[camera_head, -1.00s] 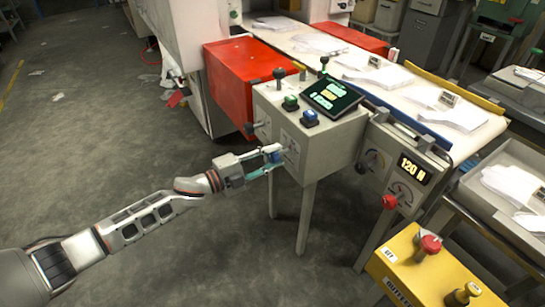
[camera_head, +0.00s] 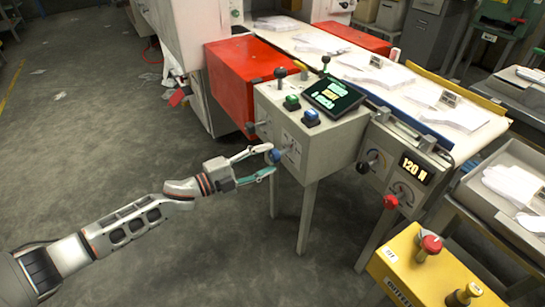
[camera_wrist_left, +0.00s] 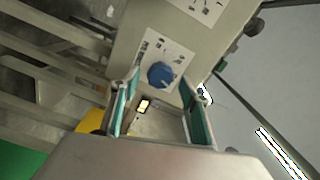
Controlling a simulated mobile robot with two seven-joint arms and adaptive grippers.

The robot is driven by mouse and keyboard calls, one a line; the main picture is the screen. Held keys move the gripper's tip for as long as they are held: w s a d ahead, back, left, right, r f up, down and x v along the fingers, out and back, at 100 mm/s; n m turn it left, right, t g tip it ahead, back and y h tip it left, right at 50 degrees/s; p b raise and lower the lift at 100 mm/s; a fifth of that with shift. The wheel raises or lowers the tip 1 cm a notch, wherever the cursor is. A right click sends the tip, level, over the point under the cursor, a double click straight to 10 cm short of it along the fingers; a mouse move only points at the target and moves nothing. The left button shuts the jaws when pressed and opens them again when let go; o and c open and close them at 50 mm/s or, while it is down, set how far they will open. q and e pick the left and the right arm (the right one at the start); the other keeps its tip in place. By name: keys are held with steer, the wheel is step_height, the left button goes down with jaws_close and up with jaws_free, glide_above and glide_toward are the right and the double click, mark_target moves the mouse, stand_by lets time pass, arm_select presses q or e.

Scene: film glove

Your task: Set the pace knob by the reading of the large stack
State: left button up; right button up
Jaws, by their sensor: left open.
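Paper-like white stacks lie on the conveyor, one near (camera_head: 455,113) and one farther back (camera_head: 382,75). A dark screen (camera_head: 333,96) on the box shows text I cannot read. My right gripper is out of view.
A yellow box (camera_head: 425,270) with a red button stands at the lower right. A red cabinet (camera_head: 245,78) is behind the control box. The floor at left is mostly clear.

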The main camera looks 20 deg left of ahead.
arm_select(q)
steer(key=v, duration=0.9)
